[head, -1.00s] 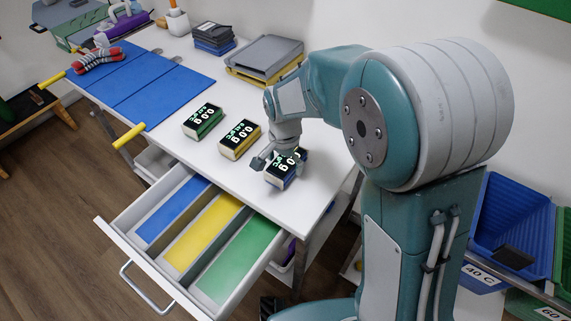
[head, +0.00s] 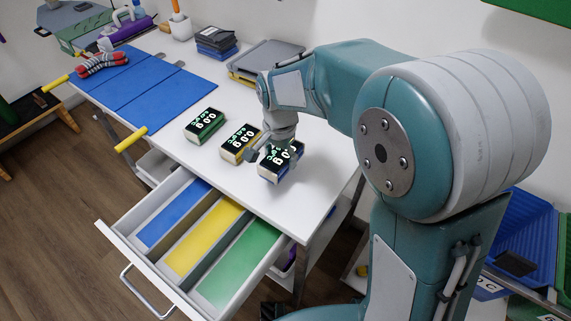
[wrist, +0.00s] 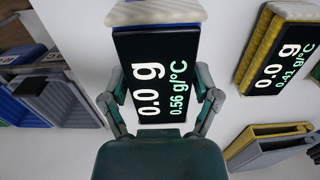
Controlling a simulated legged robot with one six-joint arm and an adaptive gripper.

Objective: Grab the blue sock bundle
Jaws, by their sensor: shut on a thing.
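The blue item is a block-shaped bundle (head: 274,173) with a blue side, a pale band and a black display face; no loose sock shape shows. In the head view it is at the right end of a row of three such blocks. My gripper (head: 268,155) is shut on it from above, with the fingers at its sides. In the wrist view the block (wrist: 155,75) sits between the two fingers, its display reading "0.0 g" and "0.56 g/°C". The block looks slightly raised off the white table, though its underside is hidden.
A yellow block (head: 239,144) stands close to the left, and a green block (head: 204,126) beyond it. An open drawer (head: 131,246) with blue, yellow and green compartments is in front. Grey trays (head: 270,57) and a blue mat (head: 140,85) lie farther back on the table.

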